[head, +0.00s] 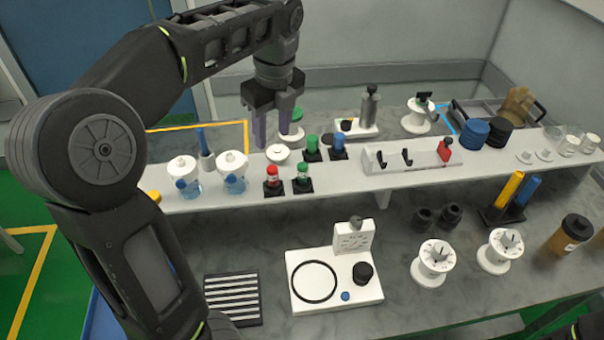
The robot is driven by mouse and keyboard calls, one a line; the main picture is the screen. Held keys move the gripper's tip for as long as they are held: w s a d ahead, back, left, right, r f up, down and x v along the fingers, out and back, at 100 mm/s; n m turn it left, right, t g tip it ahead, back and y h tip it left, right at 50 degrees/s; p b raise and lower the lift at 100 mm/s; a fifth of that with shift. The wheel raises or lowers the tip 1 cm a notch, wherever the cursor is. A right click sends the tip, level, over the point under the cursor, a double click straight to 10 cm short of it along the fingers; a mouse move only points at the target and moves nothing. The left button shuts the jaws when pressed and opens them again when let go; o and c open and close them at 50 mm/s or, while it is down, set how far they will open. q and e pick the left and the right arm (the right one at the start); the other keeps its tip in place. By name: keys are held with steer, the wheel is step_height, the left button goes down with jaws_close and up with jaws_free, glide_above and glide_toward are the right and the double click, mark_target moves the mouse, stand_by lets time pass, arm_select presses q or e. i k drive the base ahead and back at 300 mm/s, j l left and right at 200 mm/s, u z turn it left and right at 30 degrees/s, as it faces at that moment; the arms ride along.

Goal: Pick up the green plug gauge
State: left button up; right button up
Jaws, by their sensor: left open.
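A green cylinder on a black square base (312,148) stands on the white raised shelf, beside a similar blue one (338,147). In front of it a smaller piece with a green top (303,178) stands on a black base, next to a red-topped one (272,181). I cannot tell for sure which green piece is the plug gauge. My left gripper (272,125) points down with its fingers apart and empty, left of and behind the green cylinder, near two white round pieces (278,153). My right gripper is not in view.
Two white-lidded jars (232,172) stand left on the shelf (400,181). A white hook rack (405,158) stands to the right. Below are a white plate with a black ring (330,302), a striped block (232,297) and white spools (433,262).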

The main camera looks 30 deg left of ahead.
mark_target(303, 175)
steer(key=k+l, duration=0.1)
steer(key=i+l+u, duration=0.2)
steer(key=l, duration=0.15)
steer(key=i+l+u, duration=0.2)
steer(key=l+u, duration=0.15)
steer(key=l, duration=0.3)
steer(key=i+l+u, duration=0.2)
steer(key=l, duration=0.2)
steer(key=k, duration=0.1)
